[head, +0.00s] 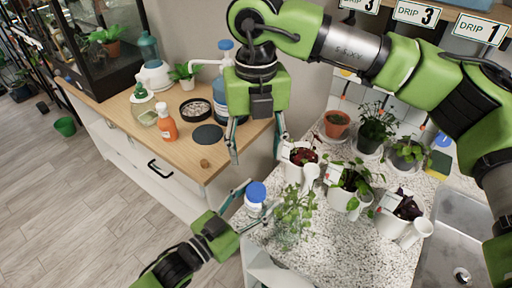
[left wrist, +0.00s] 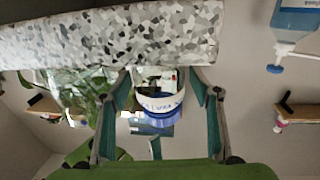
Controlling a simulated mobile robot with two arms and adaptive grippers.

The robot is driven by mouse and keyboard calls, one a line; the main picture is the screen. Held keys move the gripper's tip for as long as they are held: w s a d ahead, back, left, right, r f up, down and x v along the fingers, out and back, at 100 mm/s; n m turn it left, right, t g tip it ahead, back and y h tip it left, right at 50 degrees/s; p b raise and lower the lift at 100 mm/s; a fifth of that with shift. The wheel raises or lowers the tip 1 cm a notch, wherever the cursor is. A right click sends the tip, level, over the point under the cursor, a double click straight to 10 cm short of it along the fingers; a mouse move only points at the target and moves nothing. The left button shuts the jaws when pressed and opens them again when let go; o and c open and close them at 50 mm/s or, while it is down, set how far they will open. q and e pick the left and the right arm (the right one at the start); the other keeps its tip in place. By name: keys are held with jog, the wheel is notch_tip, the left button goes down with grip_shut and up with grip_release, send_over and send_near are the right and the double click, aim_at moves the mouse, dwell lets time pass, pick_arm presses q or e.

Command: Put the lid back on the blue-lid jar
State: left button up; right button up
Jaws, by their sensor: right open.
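The white jar (head: 253,209) stands upright at the near left edge of the speckled counter. Its blue lid (head: 257,192) appears to sit on its top. My left gripper (head: 257,199) has one finger on each side of the jar and appears shut on it. In the left wrist view the white jar (left wrist: 160,101) is between the fingertips (left wrist: 161,90), with the blue lid (left wrist: 160,118) below it in this upside-down picture. My right gripper (head: 258,155) points down, open and empty, above and behind the jar. The exact finger contact is hard to see.
A leafy plant in a clear vessel (head: 291,222) stands right beside the jar. Several potted plants and white mugs crowd the counter (head: 337,246).

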pick_arm(q)
jog(key=shift+s, duration=0.1)
jog(key=v, duration=1.2)
jog(key=shift+d+r, duration=0.1)
